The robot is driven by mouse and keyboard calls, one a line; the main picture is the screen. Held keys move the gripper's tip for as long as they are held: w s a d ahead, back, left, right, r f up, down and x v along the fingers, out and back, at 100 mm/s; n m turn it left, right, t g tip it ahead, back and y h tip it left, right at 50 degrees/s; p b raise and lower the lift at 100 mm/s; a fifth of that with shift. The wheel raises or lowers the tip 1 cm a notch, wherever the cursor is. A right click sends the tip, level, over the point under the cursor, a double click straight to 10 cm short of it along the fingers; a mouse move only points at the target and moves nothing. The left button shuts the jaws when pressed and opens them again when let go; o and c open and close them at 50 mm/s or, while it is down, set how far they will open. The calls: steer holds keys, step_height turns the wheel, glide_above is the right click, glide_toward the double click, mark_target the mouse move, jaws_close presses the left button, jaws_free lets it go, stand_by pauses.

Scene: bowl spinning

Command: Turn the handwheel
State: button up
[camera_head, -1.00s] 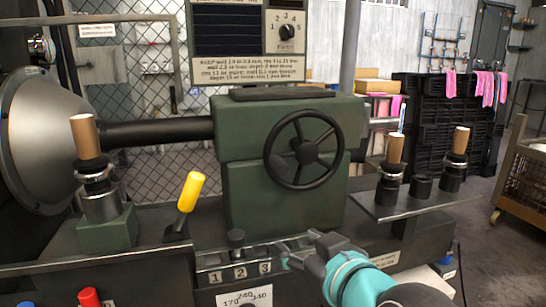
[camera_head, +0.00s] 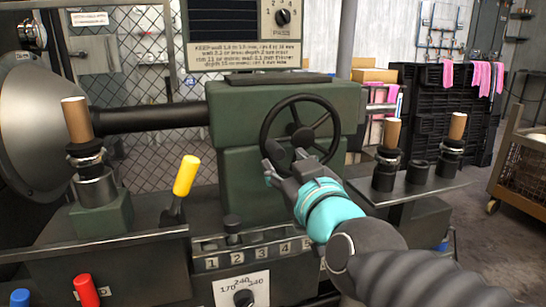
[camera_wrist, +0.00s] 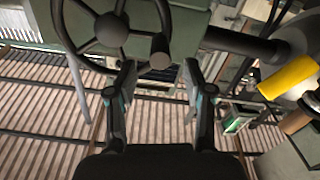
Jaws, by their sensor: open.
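The black handwheel (camera_head: 303,136) stands upright on the front of the green machine block (camera_head: 230,180). It has a round rim, spokes and a hub. In the wrist view the handwheel (camera_wrist: 111,30) fills the upper left, and its round handle knob (camera_wrist: 160,52) shows just beyond and between my fingertips. My gripper (camera_head: 283,161) is at the lower part of the wheel in the head view, covering some of the rim. In the wrist view my gripper (camera_wrist: 158,80) is open with nothing between its fingers. I cannot tell whether a finger touches the wheel.
A yellow lever (camera_head: 186,175) stands left of the wheel, with a large metal dome (camera_head: 40,120) farther left. Wooden-topped posts (camera_head: 391,134) stand on the right shelf. A numbered panel (camera_head: 250,256) and dial (camera_head: 243,297) lie below. A red knob (camera_head: 86,290) is at lower left.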

mark_target(273, 149)
steer(key=shift+b+x, duration=0.9)
steer(key=shift+x, duration=3.1)
jaws_close()
